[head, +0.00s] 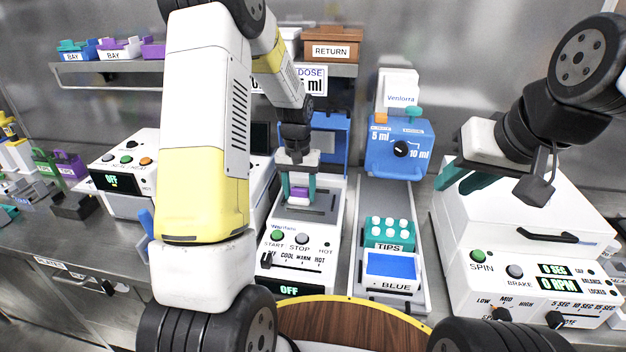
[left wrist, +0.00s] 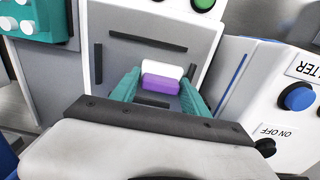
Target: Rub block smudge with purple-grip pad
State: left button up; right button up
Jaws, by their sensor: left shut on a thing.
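My left gripper (head: 299,190) is shut on the purple-grip pad (head: 299,192), a small white pad with a purple grip between its teal fingers. The pad also shows in the left wrist view (left wrist: 160,84). It is over the grey top plate of the heater block (head: 317,212), which has dark slots and stands in the middle. I cannot tell whether the pad touches the plate. I cannot make out a smudge; the pad and fingers hide part of the plate. My right gripper (head: 464,181) is open and empty, in front of the spin machine's white housing.
Right of the heater block is a tray with a teal tips rack (head: 389,233) and a blue dish (head: 391,266), below a blue dispenser (head: 399,150). The white spin machine (head: 510,255) stands at the right. A wooden round top (head: 350,325) is at the front.

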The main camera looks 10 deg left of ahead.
aim_at(316, 202)
pick_arm(q)
jog(key=shift+a+f, duration=0.1)
jog(key=shift+a, duration=1.15)
jog(key=shift+d, duration=3.55)
jog(key=shift+r, duration=3.1)
notch_tip(316, 202, up, 3)
